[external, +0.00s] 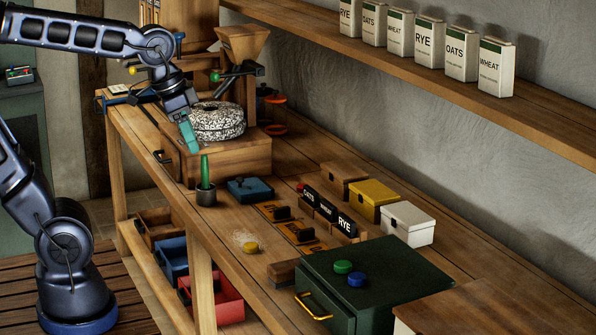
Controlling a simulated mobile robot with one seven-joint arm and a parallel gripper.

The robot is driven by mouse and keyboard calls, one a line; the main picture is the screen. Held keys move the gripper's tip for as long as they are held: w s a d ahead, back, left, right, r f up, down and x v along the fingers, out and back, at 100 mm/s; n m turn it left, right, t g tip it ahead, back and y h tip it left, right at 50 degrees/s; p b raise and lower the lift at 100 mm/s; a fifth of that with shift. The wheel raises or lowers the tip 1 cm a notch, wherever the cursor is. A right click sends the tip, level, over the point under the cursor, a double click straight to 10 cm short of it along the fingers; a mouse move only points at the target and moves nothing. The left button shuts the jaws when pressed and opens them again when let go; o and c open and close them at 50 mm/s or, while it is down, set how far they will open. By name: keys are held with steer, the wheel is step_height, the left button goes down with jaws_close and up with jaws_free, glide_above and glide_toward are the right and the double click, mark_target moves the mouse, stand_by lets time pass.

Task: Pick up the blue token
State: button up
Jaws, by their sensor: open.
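The blue token (357,280) is a small round disc lying on top of the dark green cabinet (395,270), at the front right of the bench. A green token (343,267) lies close beside it, up and to the left. A yellow token (250,247) lies on the bench top left of the cabinet. My gripper (187,135), with teal fingers, is open and points down beside the speckled millstone at the far end of the bench. It is well away from the blue token. The finger gap is hard to see at this angle.
The millstone (217,121) and wooden hopper (243,42) stand by my gripper. A green upright tool in a cup (205,192), a blue box (250,190), a label rack (328,211) and yellow (374,201) and white (407,224) boxes stand between. A shelf of tins (495,68) overhangs behind.

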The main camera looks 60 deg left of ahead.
steer(key=w+d+m+g, duration=0.1)
steer(key=w+d+m, duration=0.25)
steer(key=w, duration=0.45)
steer(key=m+g, duration=0.3)
steer(key=m, duration=0.6)
glide_above(357, 276)
step_height(357, 276, down, 15)
steer(key=shift+y, duration=0.3)
steer(key=shift+f, duration=5.2)
steer(key=c, duration=1.1)
